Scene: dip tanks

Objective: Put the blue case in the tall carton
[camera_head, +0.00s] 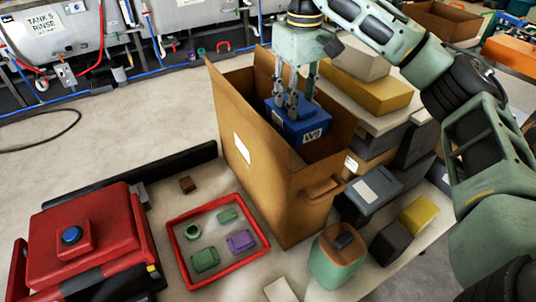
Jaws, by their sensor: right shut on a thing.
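The blue case (309,127) has a white label on its front and is inside the mouth of the tall carton (244,170), below the level of its highest flap. My right gripper (291,106) reaches down from above and is shut on the top of the blue case. The tall carton is brown, open at the top, with a white label on its side. The carton's floor is hidden, so I cannot tell whether the case touches it. My left gripper is not in view.
A red tray (263,248) with several small green and purple parts lies left of the carton. A green pot (335,262) stands in front of it. Stacked boxes (366,90) crowd its right side. A red machine (83,238) stands at lower left.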

